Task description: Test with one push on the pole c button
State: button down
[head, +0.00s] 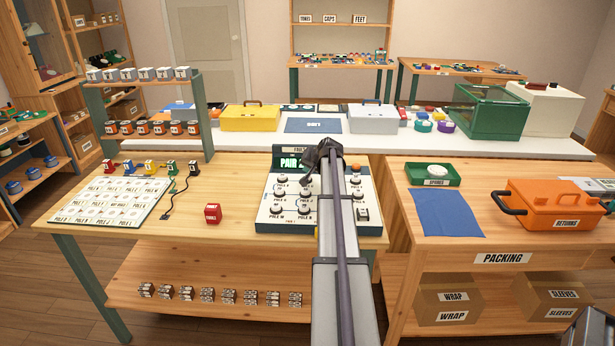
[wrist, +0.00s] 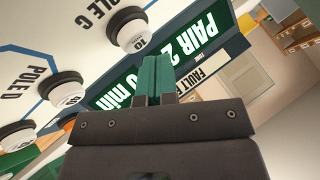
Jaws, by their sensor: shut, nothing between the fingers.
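The pole C button (wrist: 133,30) is a white round cap on a black base, at the top of the wrist view beside the "POLE C" label. My gripper (wrist: 153,62) has its teal fingers shut together with nothing between them. The fingertips appear just beside the button, over the green display strip; I cannot tell whether they touch the panel. In the head view my gripper (head: 326,152) is a dark shape above the test panel (head: 262,216). My arm hides part of the panel, and the small labels there do not let me pick out pole C.
A green display (wrist: 200,45) reads "PAIR 2" and a time in minutes. Other white pole buttons (wrist: 67,88) stand close by. A red cube (head: 212,213) and small coloured plugs (head: 150,168) are on the table left of the panel. The packing bench (head: 470,245) is at the right.

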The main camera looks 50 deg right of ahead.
jog(key=shift+f, duration=0.1)
dwell(0.3)
jog(key=shift+f+b, duration=0.4)
jog(key=shift+b, duration=0.05)
jog(key=shift+f, duration=0.25)
dwell(0.4)
jog(key=shift+r+p, duration=0.5)
jog(key=shift+r, duration=0.25)
notch_tip(320, 180, up, 6)
jog(key=p, duration=0.6)
